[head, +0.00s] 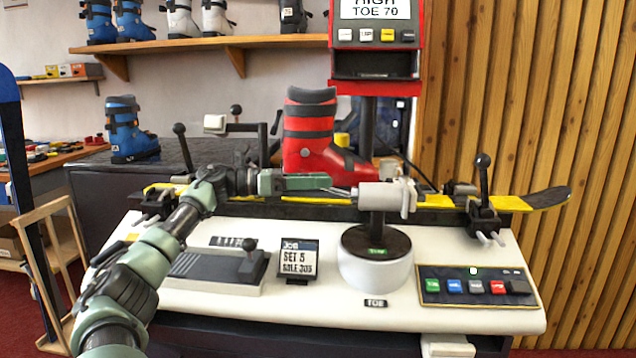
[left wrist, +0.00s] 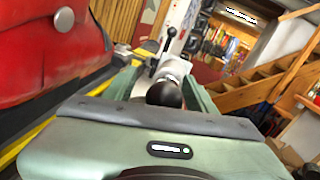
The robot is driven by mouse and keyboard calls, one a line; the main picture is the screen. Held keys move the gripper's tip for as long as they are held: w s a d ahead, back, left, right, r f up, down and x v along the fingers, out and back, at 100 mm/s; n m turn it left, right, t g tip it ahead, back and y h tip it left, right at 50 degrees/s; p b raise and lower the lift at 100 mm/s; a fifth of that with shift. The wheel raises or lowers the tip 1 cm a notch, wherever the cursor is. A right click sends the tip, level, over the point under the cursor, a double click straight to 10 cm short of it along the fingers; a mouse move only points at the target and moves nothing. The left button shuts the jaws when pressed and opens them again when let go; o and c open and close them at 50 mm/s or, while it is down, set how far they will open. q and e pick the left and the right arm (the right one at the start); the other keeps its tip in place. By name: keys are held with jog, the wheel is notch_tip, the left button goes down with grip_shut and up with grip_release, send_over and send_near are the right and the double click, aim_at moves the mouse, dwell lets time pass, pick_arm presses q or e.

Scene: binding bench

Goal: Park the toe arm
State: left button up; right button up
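The toe arm (head: 390,197) is a pale grey cylinder head with a short rod to its left, above a dark round base and white pedestal marked TOE. My left gripper (head: 328,184) reaches in from the left at the rod's end, in front of the red boot (head: 309,135). In the left wrist view, a black ball knob (left wrist: 165,94) lies between my left gripper's green fingers (left wrist: 163,88). I cannot tell whether the fingers press on it. The boot also fills the upper left there (left wrist: 50,50). My right gripper is not in view.
The boot stands over a yellow and black ski (head: 437,201) held in clamps with black lever knobs. A red display post (head: 376,85) rises behind it. A job card (head: 298,262), a lever plate (head: 215,270) and a button panel (head: 478,287) occupy the white bench (head: 320,312).

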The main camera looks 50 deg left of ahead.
pick_arm(q)
jog(key=b+v, duration=0.2)
jog(key=v, duration=0.5)
jog(key=shift+s+a, duration=0.25)
jog(key=shift+s, duration=0.05)
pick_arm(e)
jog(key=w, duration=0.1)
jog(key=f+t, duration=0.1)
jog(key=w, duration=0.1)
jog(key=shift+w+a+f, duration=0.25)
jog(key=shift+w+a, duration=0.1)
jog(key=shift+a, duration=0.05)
